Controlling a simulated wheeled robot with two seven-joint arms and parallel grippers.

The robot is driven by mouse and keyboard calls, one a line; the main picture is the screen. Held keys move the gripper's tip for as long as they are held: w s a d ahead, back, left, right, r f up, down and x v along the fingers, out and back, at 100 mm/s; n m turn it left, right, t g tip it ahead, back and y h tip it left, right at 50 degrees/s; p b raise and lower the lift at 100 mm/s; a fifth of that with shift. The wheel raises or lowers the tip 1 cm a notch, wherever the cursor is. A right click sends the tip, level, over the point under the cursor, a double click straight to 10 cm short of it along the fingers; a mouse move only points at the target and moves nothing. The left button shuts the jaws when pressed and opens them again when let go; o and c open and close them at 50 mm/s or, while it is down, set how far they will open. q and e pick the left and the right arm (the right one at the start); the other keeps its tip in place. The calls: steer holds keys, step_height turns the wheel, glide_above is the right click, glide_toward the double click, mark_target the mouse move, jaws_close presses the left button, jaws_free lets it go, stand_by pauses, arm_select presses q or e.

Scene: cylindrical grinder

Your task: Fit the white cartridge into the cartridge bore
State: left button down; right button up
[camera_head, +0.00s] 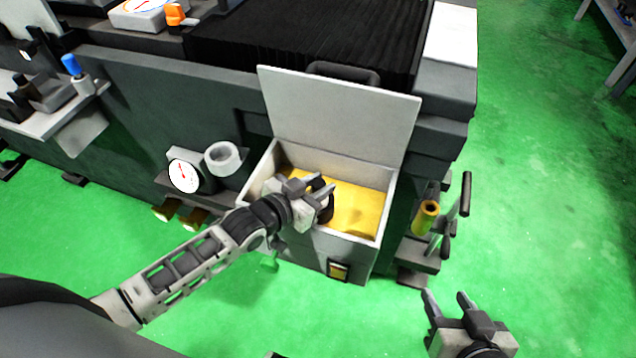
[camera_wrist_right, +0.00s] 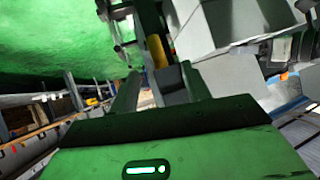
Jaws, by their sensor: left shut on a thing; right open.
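A short white hollow cylinder (camera_head: 222,158) with an open round end sits beside a dial gauge on the machine's front ledge. I cannot tell whether it is the white cartridge or the bore. My left gripper (camera_head: 323,183) is over the open white box (camera_head: 385,205), with its fingers pointing right. It is shut on a dark, rounded thing (camera_head: 325,208) that its fingers partly hide. My right gripper (camera_head: 447,296) is open and empty at the lower right, over the green floor. Its two fingers also show in the right wrist view (camera_wrist_right: 160,88).
The box's lid (camera_head: 340,115) stands raised behind it. A brass-coloured cylinder (camera_head: 427,217) and dark handles stand on a side bracket right of the box. A dial gauge (camera_head: 185,172) is left of the box. The floor (camera_head: 545,190) at right is clear.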

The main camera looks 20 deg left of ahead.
arm_select(q)
steer(key=shift+f, duration=0.35)
steer(key=c, duration=1.1)
jaws_free()
steer(key=shift+o, duration=0.2)
steer(key=shift+f, duration=0.1)
steer(key=p+v, duration=0.1)
steer(key=v, duration=1.5)
steer(key=s+d+f+n+g+y, duration=0.2)
steer(key=s+d+f+y, duration=0.1)
steer(key=d, duration=0.3)
steer(key=shift+s+d+f+n, duration=0.15)
steer(key=shift+s+f+n, duration=0.1)
steer(key=shift+f+n, duration=0.15)
